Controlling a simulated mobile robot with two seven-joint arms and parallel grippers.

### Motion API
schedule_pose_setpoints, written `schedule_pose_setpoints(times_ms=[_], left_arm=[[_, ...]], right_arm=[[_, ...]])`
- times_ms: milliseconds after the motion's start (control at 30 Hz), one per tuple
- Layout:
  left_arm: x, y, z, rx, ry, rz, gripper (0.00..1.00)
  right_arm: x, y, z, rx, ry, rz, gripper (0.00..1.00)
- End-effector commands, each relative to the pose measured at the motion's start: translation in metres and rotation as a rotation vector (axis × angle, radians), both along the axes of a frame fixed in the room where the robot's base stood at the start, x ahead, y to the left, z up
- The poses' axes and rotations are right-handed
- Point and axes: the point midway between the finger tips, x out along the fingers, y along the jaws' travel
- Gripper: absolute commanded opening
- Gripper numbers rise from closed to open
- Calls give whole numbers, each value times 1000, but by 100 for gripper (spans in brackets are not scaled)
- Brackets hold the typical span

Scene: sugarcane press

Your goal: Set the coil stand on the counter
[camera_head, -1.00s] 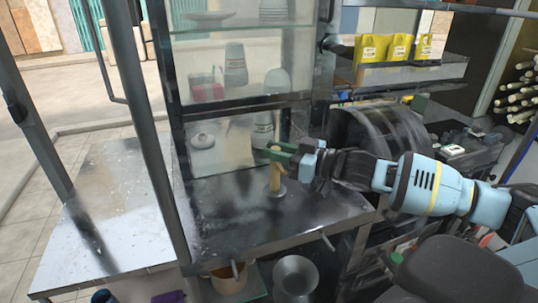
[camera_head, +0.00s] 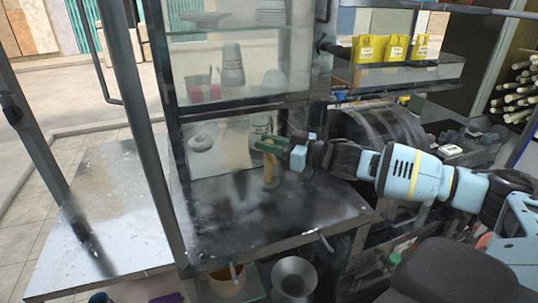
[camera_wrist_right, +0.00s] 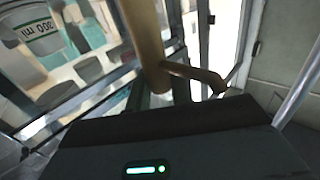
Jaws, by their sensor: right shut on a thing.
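The coil stand (camera_head: 269,170) is a tan wooden post, upright over the dark metal counter (camera_head: 300,215), towards its back near the glass cabinet. My right gripper (camera_head: 270,146) reaches in from the right and is shut on the upper part of the stand. In the right wrist view the wooden post (camera_wrist_right: 147,40) stands close in front of the gripper, with a short wooden arm going off to the right. I cannot tell whether the stand's foot touches the counter. My left gripper is not in view.
A glass cabinet (camera_head: 240,95) with cups and plates stands behind the counter. A dark metal drum (camera_head: 375,130) is to the right, below yellow boxes (camera_head: 395,47). A metal post (camera_head: 150,130) rises on the left. The front of the counter is bare.

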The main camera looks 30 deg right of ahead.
Motion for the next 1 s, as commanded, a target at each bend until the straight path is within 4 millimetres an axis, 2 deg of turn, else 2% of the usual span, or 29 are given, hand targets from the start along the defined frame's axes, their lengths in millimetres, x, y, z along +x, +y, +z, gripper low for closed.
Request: schedule_pose_setpoints(times_ms=[100, 433, 867, 900, 1000], left_arm=[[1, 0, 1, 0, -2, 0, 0], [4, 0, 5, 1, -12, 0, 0], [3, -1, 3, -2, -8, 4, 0], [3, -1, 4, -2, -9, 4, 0], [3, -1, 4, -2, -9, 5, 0]], right_arm=[[3, -1, 3, 1, -6, 1, 0], [3, -1, -29, 1, -8, 2, 0], [3, -1, -35, 1, -7, 1, 0], [3, -1, -37, -1, -2, 0, 27], [3, -1, -37, -1, -2, 0, 40]])
